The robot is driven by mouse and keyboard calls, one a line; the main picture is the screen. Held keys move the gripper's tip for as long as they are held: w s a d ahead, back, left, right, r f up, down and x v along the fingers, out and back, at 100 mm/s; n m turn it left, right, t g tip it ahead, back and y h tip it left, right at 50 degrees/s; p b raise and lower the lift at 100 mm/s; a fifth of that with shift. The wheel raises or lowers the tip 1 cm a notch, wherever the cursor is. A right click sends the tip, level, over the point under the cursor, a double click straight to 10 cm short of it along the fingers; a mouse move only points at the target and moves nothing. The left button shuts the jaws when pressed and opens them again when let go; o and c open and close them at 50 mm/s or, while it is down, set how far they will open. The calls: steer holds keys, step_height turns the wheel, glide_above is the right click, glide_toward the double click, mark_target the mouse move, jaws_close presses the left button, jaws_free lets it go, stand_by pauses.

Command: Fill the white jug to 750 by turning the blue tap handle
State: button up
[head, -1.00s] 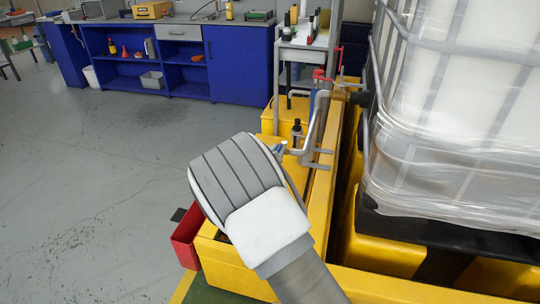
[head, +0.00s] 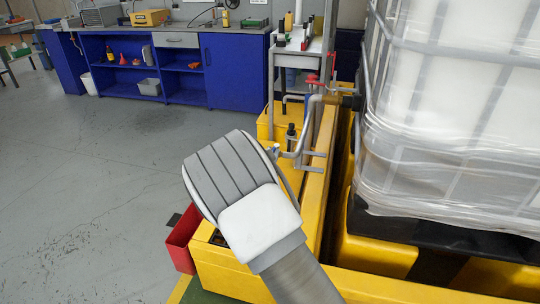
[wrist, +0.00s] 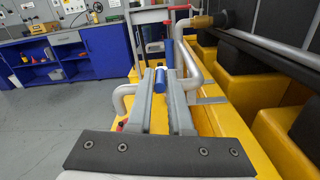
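In the wrist view a blue cylindrical piece (wrist: 159,74), likely the tap handle, shows end-on at the fingertips. A blue upright piece (wrist: 170,54) stands just behind it. My gripper (wrist: 164,85) points at them with its two grey fingers apart. I cannot tell whether the fingers touch the blue piece. In the head view my gripper (head: 276,152) is beside the bent grey pipe (head: 314,110), its fingers mostly hidden by my wrist. I cannot make out the white jug in either view.
A red lever (head: 313,79) and a brass fitting (head: 350,102) are on the pipework. A large wrapped white tank (head: 460,110) stands right, beside a yellow bund (head: 318,200). A red bin (head: 182,242) is at lower left. Open floor (head: 90,190) lies left.

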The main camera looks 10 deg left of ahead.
steer(key=o, duration=0.4)
steer(key=s+p, duration=0.2)
steer(key=s, duration=1.5)
steer(key=shift+s+a+p, duration=0.2)
steer(key=shift+a+p, duration=0.1)
steer(key=shift+a, duration=0.1)
